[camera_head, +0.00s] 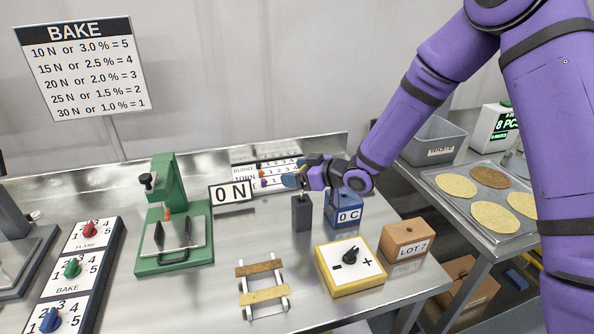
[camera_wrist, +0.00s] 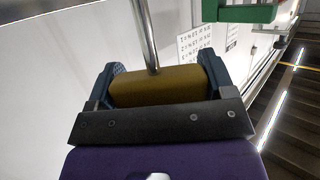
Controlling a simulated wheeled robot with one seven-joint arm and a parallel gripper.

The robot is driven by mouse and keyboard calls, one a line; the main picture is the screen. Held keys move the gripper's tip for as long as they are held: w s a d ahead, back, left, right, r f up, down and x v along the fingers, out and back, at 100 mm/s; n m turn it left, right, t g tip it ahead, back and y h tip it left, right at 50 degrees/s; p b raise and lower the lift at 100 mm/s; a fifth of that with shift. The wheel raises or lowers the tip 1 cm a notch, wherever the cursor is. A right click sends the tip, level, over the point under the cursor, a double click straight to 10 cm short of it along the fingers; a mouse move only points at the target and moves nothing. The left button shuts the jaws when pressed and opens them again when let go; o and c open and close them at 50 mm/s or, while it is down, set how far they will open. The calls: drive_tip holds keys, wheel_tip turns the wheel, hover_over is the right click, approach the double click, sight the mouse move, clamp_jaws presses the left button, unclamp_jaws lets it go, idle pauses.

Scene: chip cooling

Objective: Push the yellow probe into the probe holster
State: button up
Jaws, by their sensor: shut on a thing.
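My gripper (camera_head: 300,177) is shut on the yellow probe (camera_wrist: 155,86), just above the dark grey probe holster (camera_head: 302,214). In the wrist view the yellow handle lies between my blue fingers (camera_wrist: 162,75), and its metal rod (camera_wrist: 144,35) runs away from the gripper. In the head view only a little of the yellow shows, and the probe is mostly hidden by my fingers. The holster is a small upright block on the steel counter. Whether the rod's tip is inside the holster or only above it, I cannot tell.
A blue box reading "0 C" (camera_head: 346,213) stands close right of the holster. A "0 N" display (camera_head: 233,193) and a green press (camera_head: 172,232) stand left. In front are a wooden-slatted rack (camera_head: 262,295) and a yellow dial box (camera_head: 349,266). A tan "LOT" box (camera_head: 405,241) is further right.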

sight(297, 198)
drive_tip(key=shift+f, duration=2.55)
drive_tip(key=o, duration=1)
drive_tip(key=shift+c, duration=0.2)
drive_tip(key=v, duration=1)
drive_tip(key=shift+s+d, duration=0.2)
drive_tip(key=shift+d, duration=0.1)
drive_tip(key=shift+r, duration=0.15)
